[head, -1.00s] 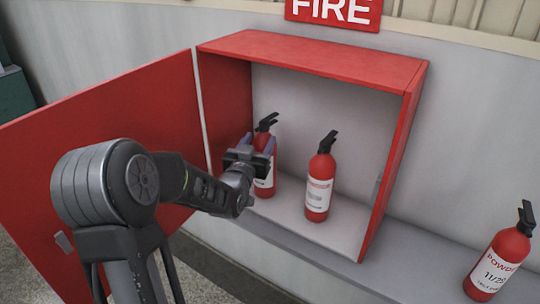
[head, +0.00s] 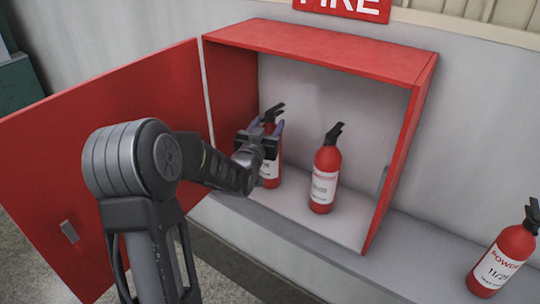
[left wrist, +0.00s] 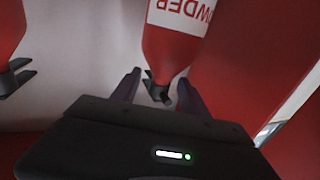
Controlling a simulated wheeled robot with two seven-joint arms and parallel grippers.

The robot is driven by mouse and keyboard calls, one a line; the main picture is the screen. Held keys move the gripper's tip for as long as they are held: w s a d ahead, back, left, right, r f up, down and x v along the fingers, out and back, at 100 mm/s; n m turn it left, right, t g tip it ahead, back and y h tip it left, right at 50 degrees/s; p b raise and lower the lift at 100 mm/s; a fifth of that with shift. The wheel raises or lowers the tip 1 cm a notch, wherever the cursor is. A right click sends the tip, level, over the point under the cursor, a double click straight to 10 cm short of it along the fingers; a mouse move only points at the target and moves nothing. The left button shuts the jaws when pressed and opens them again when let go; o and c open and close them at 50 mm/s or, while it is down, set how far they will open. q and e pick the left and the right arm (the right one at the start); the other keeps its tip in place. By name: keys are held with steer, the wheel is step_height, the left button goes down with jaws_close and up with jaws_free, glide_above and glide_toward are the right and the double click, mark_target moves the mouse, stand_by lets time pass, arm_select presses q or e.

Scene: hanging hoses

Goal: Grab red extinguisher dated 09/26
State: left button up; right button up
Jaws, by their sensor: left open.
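Inside the open red cabinet (head: 320,52) stand two red extinguishers with white labels. My left gripper (head: 266,124) is open at the upper part of the left extinguisher (head: 272,170) and partly hides it. In the left wrist view this extinguisher (left wrist: 172,48) is upside down, its label reads "POWDER", and its black handle is between the open fingers (left wrist: 158,77). Its date is not readable. The middle extinguisher (head: 323,185) stands to its right, its label too small to read. A third extinguisher (head: 503,258), outside on the right, reads "POWDER 11/25". My right gripper is not in view.
The cabinet's red door (head: 110,150) is swung open to the left, beside my left arm. A grey ledge (head: 400,265) runs under the cabinet and bears the right extinguisher. A red "FIRE" sign (head: 342,7) is above.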

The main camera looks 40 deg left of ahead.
arm_select(q)
steer(key=shift+w+a+r, duration=0.1)
steer(key=shift+w, duration=0.15)
steer(key=p+x, duration=0.2)
steer(key=x, duration=0.2)
steer(key=shift+w+a, duration=0.2)
steer(key=shift+w, duration=0.1)
jaws_close()
stand_by(0.6)
stand_by(0.7)
steer(key=shift+r, duration=0.15)
